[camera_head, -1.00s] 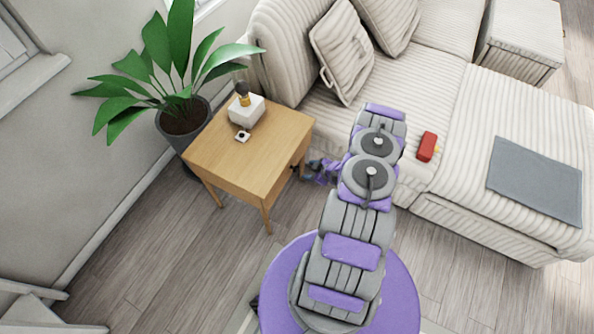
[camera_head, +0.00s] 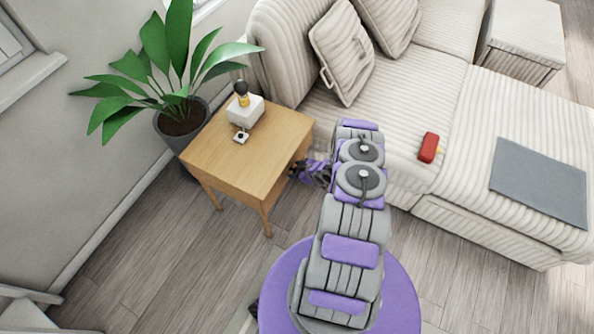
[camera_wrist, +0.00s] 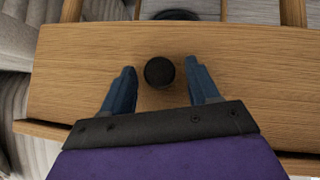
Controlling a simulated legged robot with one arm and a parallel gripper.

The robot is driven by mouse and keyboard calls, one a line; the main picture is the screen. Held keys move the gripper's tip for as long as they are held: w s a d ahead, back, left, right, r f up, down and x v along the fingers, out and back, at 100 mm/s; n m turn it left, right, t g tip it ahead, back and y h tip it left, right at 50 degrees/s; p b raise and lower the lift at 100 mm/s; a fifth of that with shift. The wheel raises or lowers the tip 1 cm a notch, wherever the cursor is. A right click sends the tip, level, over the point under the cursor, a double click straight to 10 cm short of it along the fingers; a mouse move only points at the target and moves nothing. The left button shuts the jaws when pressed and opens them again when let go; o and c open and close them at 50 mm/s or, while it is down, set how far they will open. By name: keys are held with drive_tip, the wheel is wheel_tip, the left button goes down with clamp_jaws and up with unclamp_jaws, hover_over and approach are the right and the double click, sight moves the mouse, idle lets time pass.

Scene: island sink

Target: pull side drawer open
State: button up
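The wooden side table (camera_head: 250,155) stands between the plant and the sofa in the head view. Its drawer front (camera_wrist: 80,75) fills much of the wrist view, with a round black knob (camera_wrist: 159,72) in the middle. My gripper (camera_wrist: 160,82) is open, its two blue fingers on either side of the knob, with a gap visible on both sides. In the head view my gripper (camera_head: 303,171) is at the table's right side, partly hidden by my arm and the table. Whether the drawer stands slightly out is unclear.
A white box with a brush (camera_head: 245,108) and a small object (camera_head: 241,137) are on the tabletop. A potted plant (camera_head: 182,125) stands behind left. The striped sofa (camera_head: 440,100), with a red item (camera_head: 428,147), is right. Wooden floor (camera_head: 150,260) is clear in front.

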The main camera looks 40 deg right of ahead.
clamp_jaws()
idle(0.3)
